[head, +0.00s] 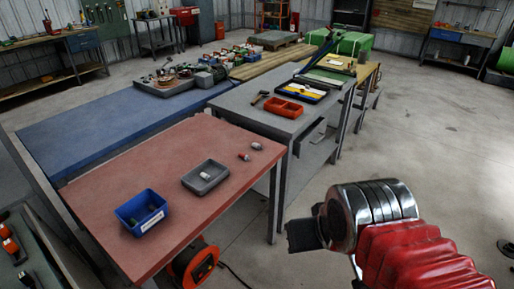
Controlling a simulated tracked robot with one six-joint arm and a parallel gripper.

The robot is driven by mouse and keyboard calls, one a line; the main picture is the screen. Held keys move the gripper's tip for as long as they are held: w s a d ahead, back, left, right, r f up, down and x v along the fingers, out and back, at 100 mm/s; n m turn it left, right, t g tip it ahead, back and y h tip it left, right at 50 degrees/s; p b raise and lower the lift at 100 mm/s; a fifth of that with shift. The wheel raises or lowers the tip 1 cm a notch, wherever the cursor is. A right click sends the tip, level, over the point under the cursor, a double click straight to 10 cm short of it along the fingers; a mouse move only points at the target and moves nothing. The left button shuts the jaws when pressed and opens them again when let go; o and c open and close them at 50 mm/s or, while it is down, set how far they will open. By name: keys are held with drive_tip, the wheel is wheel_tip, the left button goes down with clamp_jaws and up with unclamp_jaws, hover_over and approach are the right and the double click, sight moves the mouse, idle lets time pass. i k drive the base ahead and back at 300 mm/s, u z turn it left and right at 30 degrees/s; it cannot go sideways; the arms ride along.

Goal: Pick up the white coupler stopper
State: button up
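A small white piece (205,176) lies in the grey tray (189,187) on the red-topped table. Two more small pieces lie on the bare tabletop to the right of the tray: a red and whitish one (243,157) and a pale one (256,146). They are too small for me to tell which is the white coupler stopper. My gripper (303,235) is in the right foreground, over the floor beside the table and apart from all of these pieces. I see its dark end side-on and cannot tell whether its fingers are open.
A blue bin (141,212) with a white label stands left of the tray on the red table (115,172). An orange cable reel (195,265) is below the front edge. Floor to the right is clear.

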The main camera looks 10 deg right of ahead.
sight(255, 146)
drive_tip(key=z, duration=1.2)
drive_tip(key=i, duration=2)
drive_tip(key=u, duration=0.05)
